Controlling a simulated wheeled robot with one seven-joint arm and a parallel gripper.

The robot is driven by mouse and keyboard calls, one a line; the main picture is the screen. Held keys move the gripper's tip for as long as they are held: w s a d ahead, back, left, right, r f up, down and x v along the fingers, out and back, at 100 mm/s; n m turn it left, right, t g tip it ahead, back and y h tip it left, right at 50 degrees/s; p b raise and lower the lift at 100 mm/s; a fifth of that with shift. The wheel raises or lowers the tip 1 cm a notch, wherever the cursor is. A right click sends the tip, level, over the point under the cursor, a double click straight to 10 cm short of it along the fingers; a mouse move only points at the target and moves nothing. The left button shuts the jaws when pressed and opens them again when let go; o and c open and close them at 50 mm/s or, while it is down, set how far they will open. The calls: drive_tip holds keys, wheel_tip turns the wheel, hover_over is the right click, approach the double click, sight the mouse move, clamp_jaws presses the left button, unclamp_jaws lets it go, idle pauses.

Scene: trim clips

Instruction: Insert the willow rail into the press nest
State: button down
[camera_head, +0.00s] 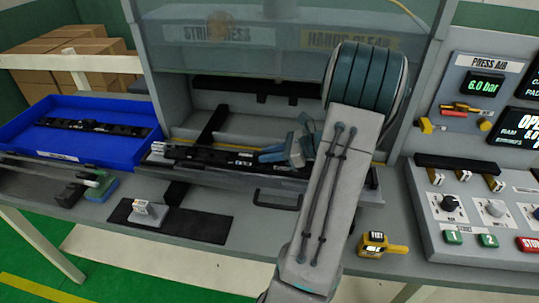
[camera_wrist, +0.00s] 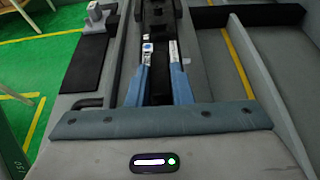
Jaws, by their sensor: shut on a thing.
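A long black rail (camera_head: 215,157) with small pale labels runs along the front of the press opening. The labels are too small to read, so I cannot confirm it is the willow rail. My gripper (camera_head: 285,152) is shut on it, toward its right part. In the wrist view the blue fingers (camera_wrist: 160,88) stand on both sides of the black rail (camera_wrist: 159,60). The press nest appears to be the grey sliding tray (camera_head: 235,183) with a black handle, beneath the rail. I cannot tell whether the rail is seated in it or just above it. My arm hides the rail's right end.
A blue bin (camera_head: 40,142) at left holds another black rail (camera_head: 95,126). A black mat (camera_head: 205,226) with a small grey block (camera_head: 148,212) lies in front. A yellow tape measure (camera_head: 376,244) sits right of my arm. The control panel (camera_head: 485,215) stands at right.

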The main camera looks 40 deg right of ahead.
drive_tip(key=shift+f, duration=0.35)
drive_tip(key=shift+f, duration=0.2)
drive_tip(key=c, duration=1.3)
unclamp_jaws()
